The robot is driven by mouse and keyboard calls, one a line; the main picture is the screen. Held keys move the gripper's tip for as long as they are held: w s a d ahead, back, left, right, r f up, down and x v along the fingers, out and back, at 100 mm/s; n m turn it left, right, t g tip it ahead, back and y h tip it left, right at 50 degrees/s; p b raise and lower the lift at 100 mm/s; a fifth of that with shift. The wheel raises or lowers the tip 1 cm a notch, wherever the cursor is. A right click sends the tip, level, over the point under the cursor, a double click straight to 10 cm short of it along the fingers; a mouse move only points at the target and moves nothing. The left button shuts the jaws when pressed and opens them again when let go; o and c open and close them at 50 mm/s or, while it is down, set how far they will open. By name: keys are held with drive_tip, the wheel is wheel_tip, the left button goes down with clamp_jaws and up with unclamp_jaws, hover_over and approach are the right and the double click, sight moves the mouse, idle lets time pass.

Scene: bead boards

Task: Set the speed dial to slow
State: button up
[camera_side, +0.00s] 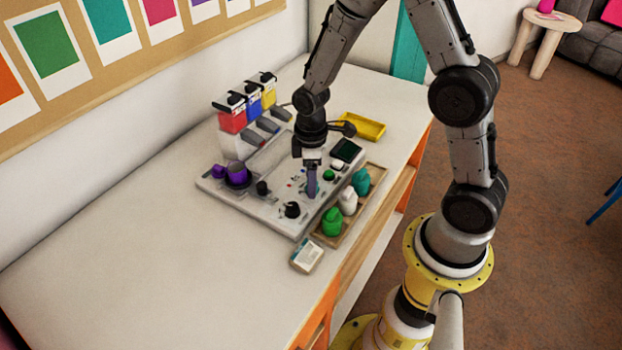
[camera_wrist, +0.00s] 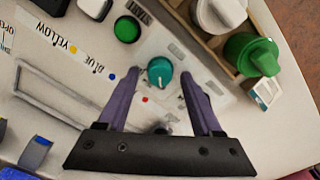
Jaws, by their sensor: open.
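My gripper (camera_side: 311,189) points down over the grey control panel (camera_side: 262,206), in its right part in the side view. In the wrist view its two purple fingers (camera_wrist: 160,77) are apart, with nothing held between them. A teal dial (camera_wrist: 160,72) with a pale pointer mark shows between the fingertips; whether they touch it I cannot tell. In the side view the gripper hides this dial. A black knob (camera_side: 292,209) stands near the panel's front edge. No readable label shows which knob is for speed, and the slow mark is not legible.
A green button (camera_side: 328,175) and a dark screen (camera_side: 346,150) are on the panel. A wooden tray (camera_side: 326,239) with green, white and teal bottles lies alongside. Red, blue and yellow dispensers (camera_side: 232,121) stand behind. The front left table is clear.

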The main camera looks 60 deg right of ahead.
drive_tip(key=shift+f, duration=0.15)
drive_tip(key=shift+c, duration=0.2)
clamp_jaws()
drive_tip(key=shift+m, duration=0.4)
drive_tip(key=m, duration=0.3)
drive_tip(key=shift+m, duration=0.3)
drive_tip(key=m, duration=0.4)
drive_tip(key=shift+w+d, duration=0.1)
drive_tip(key=shift+m, duration=0.3)
